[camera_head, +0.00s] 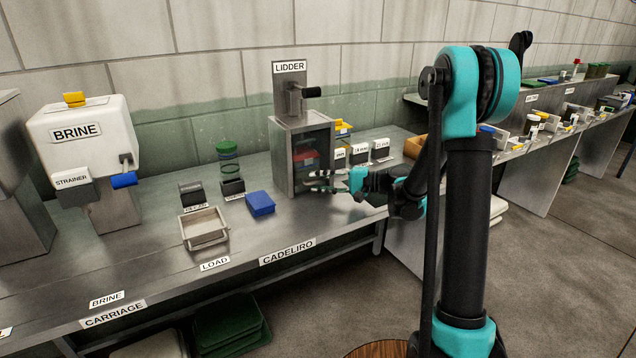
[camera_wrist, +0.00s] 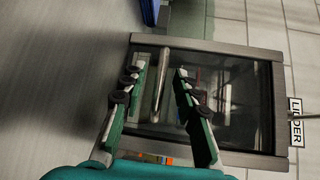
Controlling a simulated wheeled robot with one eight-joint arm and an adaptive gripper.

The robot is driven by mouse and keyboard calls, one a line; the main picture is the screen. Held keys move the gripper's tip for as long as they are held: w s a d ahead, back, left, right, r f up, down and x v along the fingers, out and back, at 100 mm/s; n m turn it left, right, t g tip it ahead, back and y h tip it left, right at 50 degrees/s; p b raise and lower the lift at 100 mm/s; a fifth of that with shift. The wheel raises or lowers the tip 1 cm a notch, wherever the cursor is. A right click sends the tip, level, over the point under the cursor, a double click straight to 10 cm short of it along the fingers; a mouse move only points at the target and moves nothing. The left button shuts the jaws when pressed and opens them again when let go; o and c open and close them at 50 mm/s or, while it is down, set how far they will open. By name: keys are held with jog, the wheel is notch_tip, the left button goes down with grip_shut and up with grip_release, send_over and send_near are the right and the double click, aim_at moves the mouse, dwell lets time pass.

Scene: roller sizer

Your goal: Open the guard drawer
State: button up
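The lidder (camera_head: 302,140) is a grey metal box with a dark see-through front panel, which I take to be the guard. In the wrist view the guard panel (camera_wrist: 235,95) sits in a metal frame and looks closed. A pale bar handle (camera_wrist: 161,90) runs along one side of it. My gripper (camera_head: 310,181) is in front of the lower part of the lidder. In the wrist view my gripper (camera_wrist: 161,70) is open, with one finger on each side of the bar handle in the picture. I cannot tell whether it touches the handle.
A blue box (camera_head: 260,204) lies left of the lidder; its edge shows in the wrist view (camera_wrist: 150,10). An open beige tray (camera_head: 204,228) sits farther left, near the LOAD label. White labelled blocks (camera_head: 360,154) stand right of the lidder. The bench front (camera_head: 285,232) is clear.

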jog(key=shift+a, duration=0.3)
jog(key=shift+c, duration=0.6)
grip_shut()
